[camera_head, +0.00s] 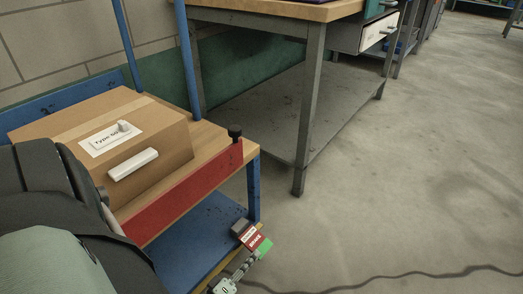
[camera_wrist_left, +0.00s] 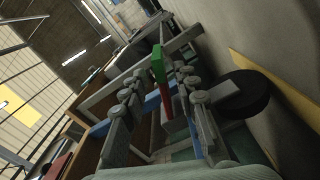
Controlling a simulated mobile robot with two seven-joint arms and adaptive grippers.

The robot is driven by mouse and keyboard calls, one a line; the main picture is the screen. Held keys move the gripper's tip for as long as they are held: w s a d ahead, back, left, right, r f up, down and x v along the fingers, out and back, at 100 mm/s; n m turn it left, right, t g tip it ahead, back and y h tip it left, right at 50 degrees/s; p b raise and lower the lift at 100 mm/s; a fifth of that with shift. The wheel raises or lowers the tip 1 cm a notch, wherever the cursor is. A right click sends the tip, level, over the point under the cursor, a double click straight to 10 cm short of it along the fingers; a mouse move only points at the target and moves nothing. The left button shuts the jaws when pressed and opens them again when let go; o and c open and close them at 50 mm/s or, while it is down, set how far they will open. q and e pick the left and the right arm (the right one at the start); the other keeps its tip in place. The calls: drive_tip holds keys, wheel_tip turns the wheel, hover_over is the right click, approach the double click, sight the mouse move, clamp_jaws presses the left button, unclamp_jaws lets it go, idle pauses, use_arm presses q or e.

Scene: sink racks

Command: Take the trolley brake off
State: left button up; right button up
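My left gripper (camera_head: 247,265) is low beside the brake, partly cut off by the bottom edge. In the left wrist view, the two fingers of my left gripper (camera_wrist_left: 158,74) are spread apart. The green end (camera_wrist_left: 157,64) and red part (camera_wrist_left: 165,97) show in line with the gap between them; contact cannot be told. My right gripper is not in view.
A cardboard box (camera_head: 155,133) sits on the trolley's upper deck. A black wheel (camera_wrist_left: 245,95) shows close beside the fingers. A metal-legged workbench (camera_head: 310,100) stands behind.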

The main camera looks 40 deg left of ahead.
sight(262, 247)
use_arm(q)
drive_tip(key=w, duration=0.5)
drive_tip(key=shift+w+a+b, duration=0.3)
drive_tip(key=shift+b, duration=0.1)
clamp_jaws()
